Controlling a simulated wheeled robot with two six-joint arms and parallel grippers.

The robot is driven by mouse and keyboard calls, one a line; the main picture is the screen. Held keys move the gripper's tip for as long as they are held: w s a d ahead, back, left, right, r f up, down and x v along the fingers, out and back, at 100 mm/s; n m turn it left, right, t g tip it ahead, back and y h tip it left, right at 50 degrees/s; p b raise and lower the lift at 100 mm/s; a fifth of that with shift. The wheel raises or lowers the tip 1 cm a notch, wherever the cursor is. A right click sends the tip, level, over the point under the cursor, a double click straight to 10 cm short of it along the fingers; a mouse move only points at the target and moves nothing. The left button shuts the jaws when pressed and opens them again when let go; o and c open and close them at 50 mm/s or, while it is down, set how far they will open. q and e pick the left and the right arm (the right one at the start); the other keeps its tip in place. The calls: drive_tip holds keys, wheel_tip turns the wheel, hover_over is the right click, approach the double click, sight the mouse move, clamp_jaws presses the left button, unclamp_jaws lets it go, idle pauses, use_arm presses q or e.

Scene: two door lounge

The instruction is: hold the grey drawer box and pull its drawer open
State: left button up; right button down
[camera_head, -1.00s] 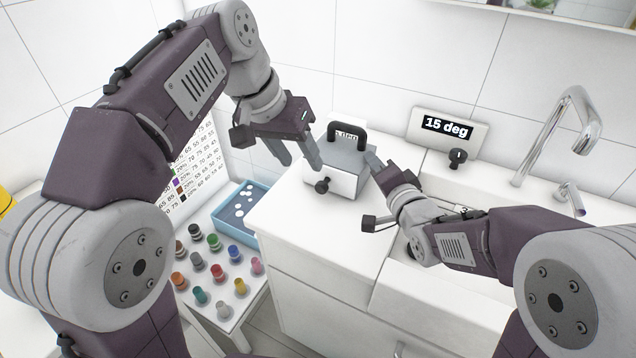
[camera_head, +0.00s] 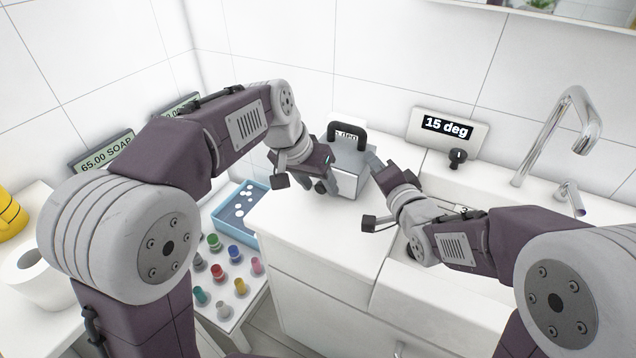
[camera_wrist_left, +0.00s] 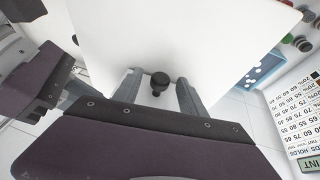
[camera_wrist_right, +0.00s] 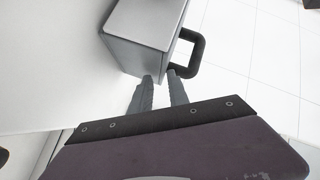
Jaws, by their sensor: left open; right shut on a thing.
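The grey drawer box (camera_head: 349,160) stands on the white counter, with a black handle (camera_head: 347,131) on top and a pale front. Its black knob (camera_head: 320,187) shows at the front. My left gripper (camera_head: 323,189) is open at the knob. In the left wrist view the knob (camera_wrist_left: 158,80) lies between the two fingers, with gaps at both sides. My right gripper (camera_head: 373,164) is shut on the box at its right side, near the handle base. The right wrist view shows the box (camera_wrist_right: 142,45) and handle (camera_wrist_right: 190,52) at its fingertips; the exact contact is partly hidden.
The white counter (camera_head: 310,225) is clear in front of the box. A sink with a tap (camera_head: 575,120) and a display (camera_head: 447,128) reading 15 deg are to the right. A blue tray (camera_head: 238,212) and several coloured pegs stand lower left.

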use_arm(q)
clamp_jaws()
idle(1.4)
